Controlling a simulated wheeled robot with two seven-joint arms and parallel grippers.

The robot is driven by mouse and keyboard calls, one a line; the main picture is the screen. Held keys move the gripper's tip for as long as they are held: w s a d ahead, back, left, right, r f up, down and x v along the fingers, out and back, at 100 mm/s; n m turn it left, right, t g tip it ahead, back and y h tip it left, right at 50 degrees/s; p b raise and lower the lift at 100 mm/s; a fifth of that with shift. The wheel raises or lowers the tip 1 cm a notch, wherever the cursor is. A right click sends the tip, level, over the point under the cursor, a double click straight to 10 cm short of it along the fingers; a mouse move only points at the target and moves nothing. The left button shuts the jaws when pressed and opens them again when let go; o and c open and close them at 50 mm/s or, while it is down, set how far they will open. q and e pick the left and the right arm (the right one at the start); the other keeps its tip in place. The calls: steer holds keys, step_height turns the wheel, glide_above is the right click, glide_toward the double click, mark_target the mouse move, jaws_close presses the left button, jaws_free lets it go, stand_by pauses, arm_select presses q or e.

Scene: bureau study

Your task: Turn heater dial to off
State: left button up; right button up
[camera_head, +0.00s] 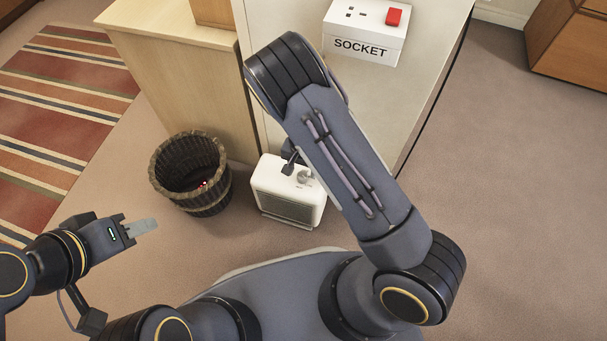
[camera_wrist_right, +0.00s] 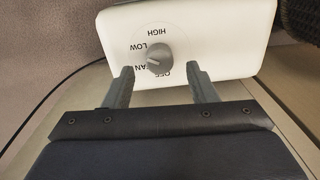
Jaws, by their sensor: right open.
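The heater (camera_head: 289,190) is a small white box standing on the carpet, with its grey dial (camera_head: 304,177) on top. I cannot tell surely which label the dial points to. My right gripper (camera_wrist_right: 160,71) is open, its fingertips apart on either side of the dial, with gaps to it. In the head view my right arm hides part of the heater. My left gripper (camera_head: 142,226) is away to the left; its fingers overlap in view.
A wicker basket (camera_head: 190,172) stands just left of the heater. Behind are a wooden cabinet (camera_head: 185,85) and a pale surface bearing a white SOCKET box (camera_head: 362,47) with a red switch. A striped rug (camera_head: 60,100) lies left; carpet on the right is clear.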

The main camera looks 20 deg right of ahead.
mark_target(302, 175)
steer(key=shift+f+b, duration=0.45)
steer(key=shift+f, duration=1.1)
steer(key=c, duration=1)
steer(key=n, duration=0.2)
steer(key=shift+r+n, duration=0.1)
steer(key=shift+n, duration=0.3)
steer(key=shift+n+p, duration=0.4)
steer(key=shift+n, duration=1)
